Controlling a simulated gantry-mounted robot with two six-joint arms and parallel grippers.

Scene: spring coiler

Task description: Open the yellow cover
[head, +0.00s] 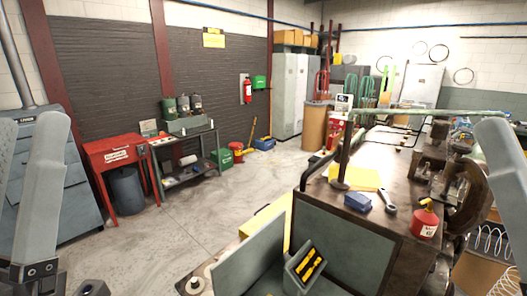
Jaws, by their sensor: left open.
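A yellow panel (268,222) shows low in the middle, partly hidden behind an upright grey-green plate. A flat yellow sheet (360,177) lies on top of the dark machine. I cannot tell which of these is the yellow cover. My left gripper (64,282) is only partly in view at the bottom left corner; it is open, empty and well apart from both yellow things. My right arm shows at the right edge, but its gripper is out of view.
The brown-topped machine (320,195) fills the right side. A blue box (358,202), a wrench (390,207) and a red can (426,222) stand on it. A small holder (304,270) with yellow-handled tools is in front.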

